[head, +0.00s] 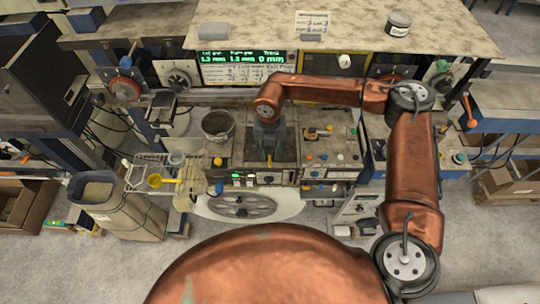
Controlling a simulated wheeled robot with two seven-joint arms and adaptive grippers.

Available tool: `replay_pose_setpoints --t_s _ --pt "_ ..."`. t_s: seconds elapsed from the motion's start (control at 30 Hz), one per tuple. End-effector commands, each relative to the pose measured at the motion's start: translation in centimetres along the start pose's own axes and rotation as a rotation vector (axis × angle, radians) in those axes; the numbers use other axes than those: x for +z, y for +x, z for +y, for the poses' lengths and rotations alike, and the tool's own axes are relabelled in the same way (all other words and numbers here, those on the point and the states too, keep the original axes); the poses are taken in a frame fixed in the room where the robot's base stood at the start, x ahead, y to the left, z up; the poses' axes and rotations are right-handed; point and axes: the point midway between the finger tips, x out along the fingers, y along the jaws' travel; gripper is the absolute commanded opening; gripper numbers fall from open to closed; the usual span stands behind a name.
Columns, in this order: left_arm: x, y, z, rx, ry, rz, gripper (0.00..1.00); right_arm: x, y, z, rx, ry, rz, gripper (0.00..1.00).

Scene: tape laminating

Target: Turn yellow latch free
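My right arm reaches in from the lower right. Its gripper (268,152) points down over the dark recess (287,149) in the middle of the machine's worktop. The fingers are small and dark against it, so I cannot tell whether they are open or shut. A small yellow-orange piece (277,160) shows just right of the fingertips; I cannot tell whether it is the yellow latch or whether the gripper touches it. Another small yellow-orange piece (311,130) lies on the panel to the right. My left gripper is not in view.
A lit display (243,67) stands behind the worktop. A grey bucket (217,124) is left of the recess. A large wheel (243,206) is below the front panel.

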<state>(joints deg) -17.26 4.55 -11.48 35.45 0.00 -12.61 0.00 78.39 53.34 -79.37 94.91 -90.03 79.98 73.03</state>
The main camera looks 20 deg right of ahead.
Motion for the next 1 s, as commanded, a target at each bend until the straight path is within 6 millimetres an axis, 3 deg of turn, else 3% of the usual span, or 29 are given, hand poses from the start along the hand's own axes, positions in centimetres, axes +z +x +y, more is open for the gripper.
replay_pose_setpoints --t_s 0.23,0.57,1.0 --pt "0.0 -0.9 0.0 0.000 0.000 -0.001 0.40 0.0 2.7 0.0 0.002 0.001 0.001 0.26" --pt "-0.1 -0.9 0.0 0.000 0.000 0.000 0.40 -0.1 3.2 -0.1 0.002 0.003 0.001 0.26" --pt "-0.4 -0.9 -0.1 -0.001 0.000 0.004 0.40 -0.1 3.2 -0.1 0.003 0.003 0.001 0.00"
